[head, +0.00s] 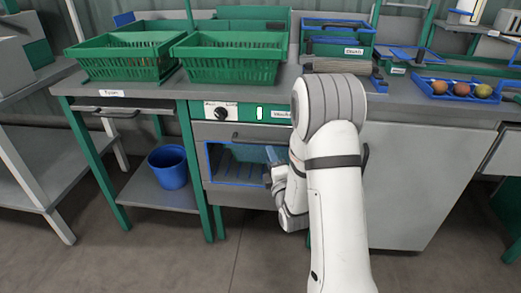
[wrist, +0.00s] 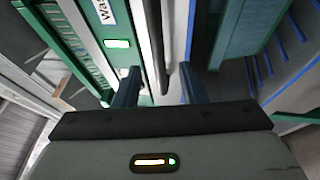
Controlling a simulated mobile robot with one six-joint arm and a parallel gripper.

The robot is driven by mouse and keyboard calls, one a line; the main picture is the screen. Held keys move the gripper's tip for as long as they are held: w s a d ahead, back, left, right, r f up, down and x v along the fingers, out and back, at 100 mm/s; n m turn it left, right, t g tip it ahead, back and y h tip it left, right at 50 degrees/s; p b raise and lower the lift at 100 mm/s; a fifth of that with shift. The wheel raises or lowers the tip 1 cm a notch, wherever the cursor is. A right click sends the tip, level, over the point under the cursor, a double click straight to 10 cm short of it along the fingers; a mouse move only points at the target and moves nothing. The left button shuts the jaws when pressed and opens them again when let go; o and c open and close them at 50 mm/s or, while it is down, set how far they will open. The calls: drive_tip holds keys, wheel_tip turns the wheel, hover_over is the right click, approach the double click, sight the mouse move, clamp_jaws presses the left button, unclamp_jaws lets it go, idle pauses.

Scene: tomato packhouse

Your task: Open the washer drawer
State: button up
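The washer (head: 213,165) stands under the counter, with a knob, a lit green indicator and a label on its upper panel. Its drawer front has a blue-edged window and a dark horizontal bar handle (head: 262,137). The drawer looks closed. My gripper (head: 273,156) is at the right part of the drawer front, just below the handle in the picture, partly hidden by my arm. In the wrist view my gripper (wrist: 160,90) is open, its two blue fingers apart. The dark handle (wrist: 156,45) runs between their lines; I cannot tell whether they touch it.
Green baskets (head: 228,70) stand on the counter above. A blue tray (head: 440,90) with several tomatoes lies at the right. A side table with its own drawer handle (head: 104,112) stands left, a blue bucket (head: 169,167) on its shelf. The floor in front is clear.

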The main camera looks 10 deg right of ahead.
sight(264, 143)
drive_tip(key=x, duration=0.7)
drive_tip(key=shift+w+r, duration=0.1)
clamp_jaws()
idle(0.4)
